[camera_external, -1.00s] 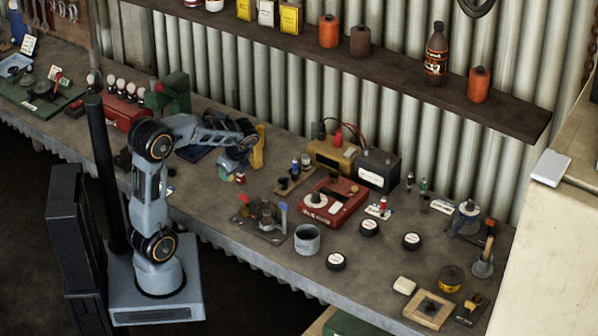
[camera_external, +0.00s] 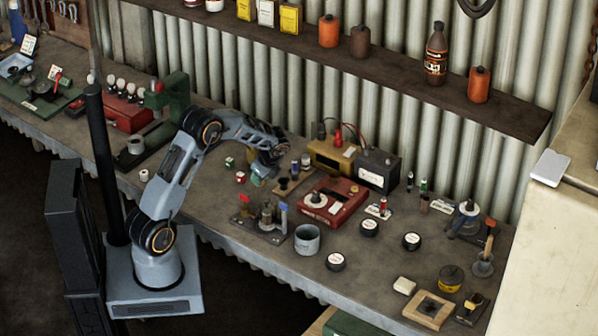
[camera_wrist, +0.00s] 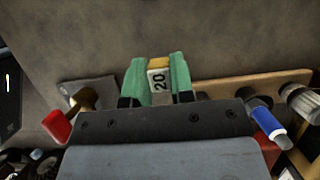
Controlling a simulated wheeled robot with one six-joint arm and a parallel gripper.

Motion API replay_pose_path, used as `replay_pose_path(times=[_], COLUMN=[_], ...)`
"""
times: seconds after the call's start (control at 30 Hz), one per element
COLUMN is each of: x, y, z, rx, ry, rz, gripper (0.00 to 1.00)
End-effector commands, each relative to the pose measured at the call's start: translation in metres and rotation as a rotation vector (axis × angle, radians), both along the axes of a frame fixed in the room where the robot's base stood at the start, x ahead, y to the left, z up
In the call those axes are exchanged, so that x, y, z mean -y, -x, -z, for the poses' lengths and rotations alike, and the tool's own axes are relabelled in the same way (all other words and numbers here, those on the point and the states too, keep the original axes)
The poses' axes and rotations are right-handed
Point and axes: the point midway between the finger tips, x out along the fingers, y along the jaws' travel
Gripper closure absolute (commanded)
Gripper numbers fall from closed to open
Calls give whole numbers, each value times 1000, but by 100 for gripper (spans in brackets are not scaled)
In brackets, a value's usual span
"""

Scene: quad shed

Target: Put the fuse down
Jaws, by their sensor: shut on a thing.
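In the wrist view, my gripper (camera_wrist: 158,80) has green finger pads shut on the fuse (camera_wrist: 158,78). The fuse is a small block with a yellowish top and a white label reading "20". In the external view, my gripper (camera_external: 260,178) hangs over the bench, just left of a wooden board with small cylinders. The fuse cannot be made out there. In the wrist view, bare bench shows beyond the fuse; whether it touches anything below cannot be told.
The wooden board (camera_wrist: 245,86) holds a blue cylinder (camera_wrist: 268,117) and a grey knurled one (camera_wrist: 302,104). A grey plate with posts (camera_external: 262,232) stands in front. Two small pieces (camera_external: 240,177) lie left of my gripper. A red tester (camera_external: 332,203) stands to the right.

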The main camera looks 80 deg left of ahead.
Motion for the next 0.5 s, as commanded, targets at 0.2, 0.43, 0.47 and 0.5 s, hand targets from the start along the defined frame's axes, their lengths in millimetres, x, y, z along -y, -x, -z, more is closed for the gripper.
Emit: replay_pose_path(times=[0.2,0.43,0.47,0.5], x=[1,1,1,1], y=[1,1,1,1], z=[23,26,26,26], rx=[-3,-2,-2,-2], ry=[3,2,2,2], rz=[-2,-1,-1,-1], gripper=[100,100,100,100])
